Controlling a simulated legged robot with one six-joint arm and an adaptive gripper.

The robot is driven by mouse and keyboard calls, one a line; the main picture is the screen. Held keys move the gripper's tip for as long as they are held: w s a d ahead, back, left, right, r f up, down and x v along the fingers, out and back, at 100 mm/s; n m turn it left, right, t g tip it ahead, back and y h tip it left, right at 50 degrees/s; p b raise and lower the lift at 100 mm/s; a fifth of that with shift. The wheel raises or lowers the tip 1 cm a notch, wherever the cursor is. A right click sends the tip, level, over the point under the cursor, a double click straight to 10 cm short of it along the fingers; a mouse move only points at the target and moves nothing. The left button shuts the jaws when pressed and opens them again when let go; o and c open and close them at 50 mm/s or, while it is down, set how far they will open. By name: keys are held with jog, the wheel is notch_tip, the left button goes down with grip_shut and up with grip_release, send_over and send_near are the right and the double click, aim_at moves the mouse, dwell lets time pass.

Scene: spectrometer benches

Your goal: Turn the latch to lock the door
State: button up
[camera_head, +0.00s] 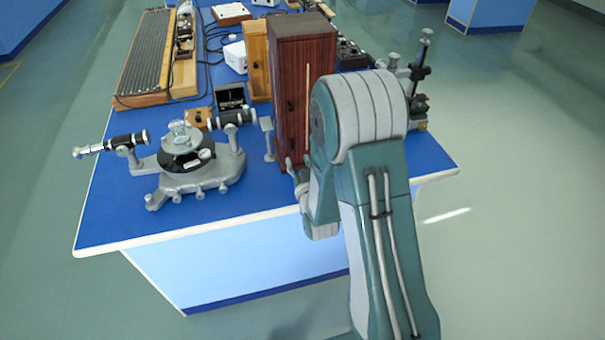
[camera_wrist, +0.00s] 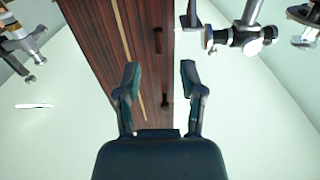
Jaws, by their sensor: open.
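A tall red-brown wooden cabinet (camera_head: 288,80) stands on the blue bench near its front edge. In the wrist view its striped wooden front (camera_wrist: 150,15) fills the middle, with a pale vertical strip. Two small dark fittings show on that front: one (camera_wrist: 158,40) beyond the fingertips and one (camera_wrist: 166,100) between the fingers. I cannot tell which of them is the latch, nor how it is turned. My gripper (camera_wrist: 159,75) is open and faces the front, with nothing held. In the head view my gripper (camera_head: 296,168) is close to the cabinet's lower front, partly hidden by my arm.
A grey spectrometer (camera_head: 182,165) stands left of the cabinet. A lighter wooden box (camera_head: 256,60) is behind it. A metal stand (camera_head: 420,75) is at the right, partly behind my arm. The bench's front left strip (camera_head: 120,225) is clear.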

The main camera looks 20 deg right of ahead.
jog(key=s, duration=0.5)
jog(key=shift+s, duration=0.3)
jog(key=s+r+g, duration=0.4)
jog(key=r+g, duration=0.2)
jog(key=r, duration=0.5)
jog(key=s+r+g, duration=0.3)
jog(key=s, duration=0.7)
jog(key=s+r+g, duration=0.3)
jog(key=s+r, duration=0.1)
jog(key=s, duration=0.6)
jog(key=shift+s+a, duration=0.1)
